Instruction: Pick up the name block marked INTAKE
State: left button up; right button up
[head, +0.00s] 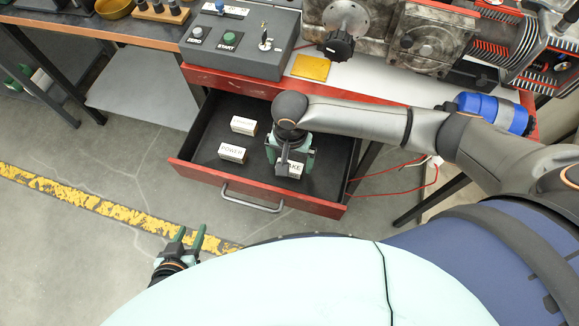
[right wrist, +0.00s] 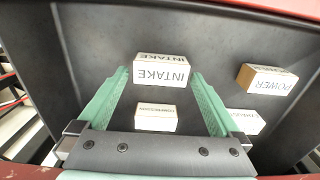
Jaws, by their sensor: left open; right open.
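The INTAKE block (head: 296,170) is a white-faced name block lying in the open red drawer, partly covered by my right gripper in the head view. In the right wrist view the INTAKE block (right wrist: 160,74) appears between the tips of my green fingers, with a small gap on each side. My right gripper (head: 288,163) is open, over the drawer; I cannot tell how far the fingers reach down beside the block. It also shows in the right wrist view (right wrist: 160,82). My left gripper (head: 191,238) is open and empty, low at the left, away from the drawer.
The drawer (head: 190,169) also holds a POWER block (head: 232,153), another white block (head: 243,125) behind it, and a small labelled block (right wrist: 155,118) seen in the wrist view. The drawer's walls and front handle (head: 252,203) surround the blocks. A control box (head: 240,42) stands above.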

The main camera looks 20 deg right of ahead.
jog(key=shift+c, duration=0.4)
jog(key=c, duration=1.1)
jog(key=shift+r, duration=0.15)
